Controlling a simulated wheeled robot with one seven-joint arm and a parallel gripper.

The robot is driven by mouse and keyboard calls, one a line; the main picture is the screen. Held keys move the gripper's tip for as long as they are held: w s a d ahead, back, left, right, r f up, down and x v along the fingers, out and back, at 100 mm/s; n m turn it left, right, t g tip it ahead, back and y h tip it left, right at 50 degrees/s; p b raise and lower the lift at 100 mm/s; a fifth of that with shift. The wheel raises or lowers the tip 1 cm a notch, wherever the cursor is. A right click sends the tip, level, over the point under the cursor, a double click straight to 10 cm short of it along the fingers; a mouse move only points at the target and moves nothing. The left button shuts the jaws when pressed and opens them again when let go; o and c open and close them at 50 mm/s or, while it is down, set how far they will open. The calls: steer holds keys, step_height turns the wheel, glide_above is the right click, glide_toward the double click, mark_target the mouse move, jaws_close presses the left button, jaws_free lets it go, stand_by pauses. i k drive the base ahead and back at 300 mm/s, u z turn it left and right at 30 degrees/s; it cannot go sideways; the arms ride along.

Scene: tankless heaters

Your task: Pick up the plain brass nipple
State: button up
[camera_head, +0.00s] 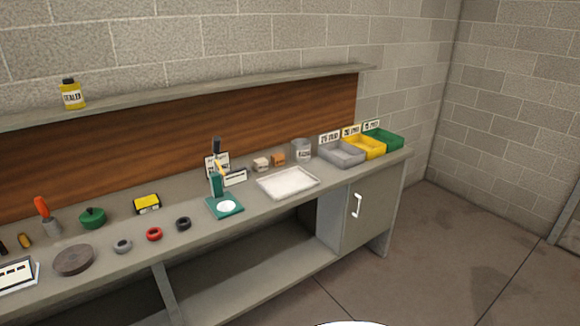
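I cannot make out the plain brass nipple for certain. A small brass-yellow piece (24,240) lies at the far left of the workbench (205,250), and its details are too small to tell what it is. A dark piece (3,248) lies beside it, cut by the picture's left edge. My gripper is not in view.
Along the bench stand a green round-bodied item (92,218), several rings, a green press (222,200), a white tray (265,190), a clear jar (301,150) and grey (342,156), yellow (365,148) and green (386,140) bins. A shelf (200,92) runs above. Right floor is clear.

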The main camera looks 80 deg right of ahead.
mark_target(23, 238)
steer(key=z, duration=2.05)
steer(key=k, duration=0.45)
steer(key=u, duration=1.55)
steer(key=i, duration=1.35)
steer(key=z, duration=0.65)
